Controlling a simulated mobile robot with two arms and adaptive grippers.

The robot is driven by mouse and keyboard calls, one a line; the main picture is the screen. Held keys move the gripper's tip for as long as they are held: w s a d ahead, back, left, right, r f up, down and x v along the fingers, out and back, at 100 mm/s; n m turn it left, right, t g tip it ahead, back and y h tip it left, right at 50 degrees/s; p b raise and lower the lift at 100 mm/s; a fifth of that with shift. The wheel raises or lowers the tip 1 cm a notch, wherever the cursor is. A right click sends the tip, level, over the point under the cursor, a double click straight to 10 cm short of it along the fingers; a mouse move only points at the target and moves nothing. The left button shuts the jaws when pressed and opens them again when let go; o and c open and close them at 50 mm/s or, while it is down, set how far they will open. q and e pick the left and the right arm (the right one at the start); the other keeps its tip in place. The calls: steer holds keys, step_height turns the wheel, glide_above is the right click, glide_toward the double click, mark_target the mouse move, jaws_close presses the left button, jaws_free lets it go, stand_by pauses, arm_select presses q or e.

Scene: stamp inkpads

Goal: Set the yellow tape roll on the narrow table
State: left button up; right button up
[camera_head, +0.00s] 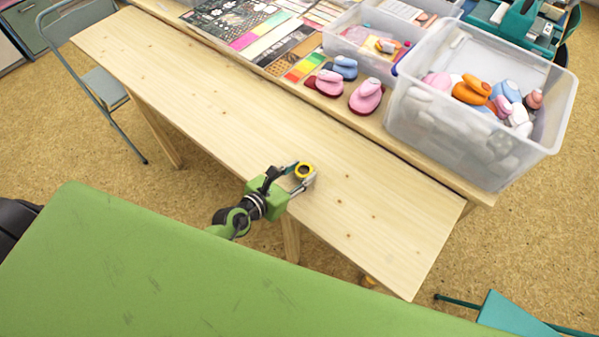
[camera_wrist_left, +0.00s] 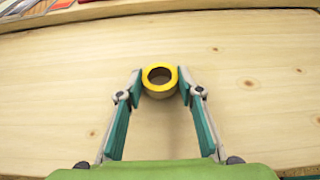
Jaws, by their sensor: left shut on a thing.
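The yellow tape roll (camera_head: 304,170) is a small ring with a dark hole, over the narrow wooden table (camera_head: 370,215) near its front edge in the head view. My left gripper (camera_head: 302,177) is shut on the roll. In the left wrist view the roll (camera_wrist_left: 159,80) sits between the two teal fingertips (camera_wrist_left: 160,88), its hole facing the camera. Bare table wood (camera_wrist_left: 250,60) lies behind it. I cannot tell whether the roll touches the tabletop. My right gripper is not in view.
Behind the narrow table stands another table with a clear bin (camera_head: 480,110) of colourful stamps, a smaller bin (camera_head: 372,38), and pink and blue punches (camera_head: 366,96). The narrow table is bare on both sides of the gripper. A folding chair (camera_head: 103,85) stands at its left.

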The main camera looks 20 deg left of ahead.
arm_select(q)
steer(key=o, duration=0.8)
steer(key=shift+r+p, duration=0.25)
steer(key=shift+p, duration=0.05)
steer(key=v, duration=1.2)
steer(key=shift+b, duration=0.3)
